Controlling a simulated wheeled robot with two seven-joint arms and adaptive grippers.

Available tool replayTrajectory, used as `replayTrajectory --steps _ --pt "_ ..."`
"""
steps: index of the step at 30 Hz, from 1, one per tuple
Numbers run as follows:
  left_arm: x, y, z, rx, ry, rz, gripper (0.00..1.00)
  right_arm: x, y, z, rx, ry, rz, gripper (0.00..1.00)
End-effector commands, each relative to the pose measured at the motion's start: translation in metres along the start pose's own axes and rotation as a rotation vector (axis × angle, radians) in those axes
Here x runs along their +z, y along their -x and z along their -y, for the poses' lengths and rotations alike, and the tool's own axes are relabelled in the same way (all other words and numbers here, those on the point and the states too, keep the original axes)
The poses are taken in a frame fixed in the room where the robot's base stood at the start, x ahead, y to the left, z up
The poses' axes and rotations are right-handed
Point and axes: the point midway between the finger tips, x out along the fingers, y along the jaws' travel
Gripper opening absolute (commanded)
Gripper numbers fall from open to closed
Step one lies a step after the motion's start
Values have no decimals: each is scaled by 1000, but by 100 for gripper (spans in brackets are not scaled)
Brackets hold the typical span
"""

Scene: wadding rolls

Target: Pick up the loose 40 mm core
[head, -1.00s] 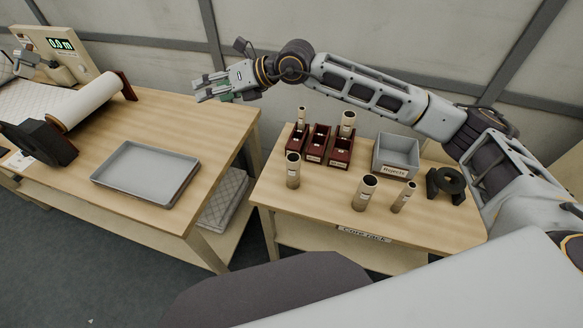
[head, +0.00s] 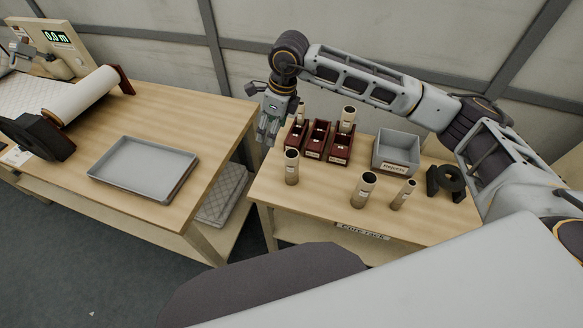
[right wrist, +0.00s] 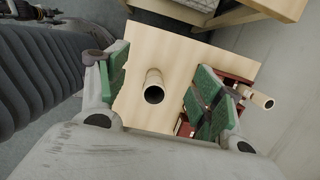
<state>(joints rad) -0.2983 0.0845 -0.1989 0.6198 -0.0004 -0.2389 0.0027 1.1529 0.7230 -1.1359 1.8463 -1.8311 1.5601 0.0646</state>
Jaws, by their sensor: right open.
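Three pale brown cores stand upright and loose on the core rack table: one at left (head: 291,168), a wider one in the middle (head: 363,191) and a thinner one at right (head: 403,195). I cannot read which is 40 mm. My right gripper (head: 266,138) is open and empty, pointing down above and to the left of the left core. In the right wrist view, one upright core (right wrist: 154,88) shows below, between the spread green finger pads, apart from them. My left gripper is not in view.
Dark red bins (head: 315,140), two with cores sticking up, stand behind the left core. A grey rejects box (head: 397,152) and a black holder (head: 446,183) stand at right. The left table carries a grey tray (head: 143,170) and a white roll (head: 85,95).

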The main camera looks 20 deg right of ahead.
Motion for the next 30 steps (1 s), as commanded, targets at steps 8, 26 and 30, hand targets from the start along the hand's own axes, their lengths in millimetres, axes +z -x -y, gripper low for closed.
replayTrajectory --steps 8,26,30 --pt "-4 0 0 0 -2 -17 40 -46 5 4 0 158 -208 66" --pt "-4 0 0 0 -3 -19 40 -51 6 4 12 262 -232 66" --pt "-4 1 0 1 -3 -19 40 -52 2 4 13 261 -233 66"
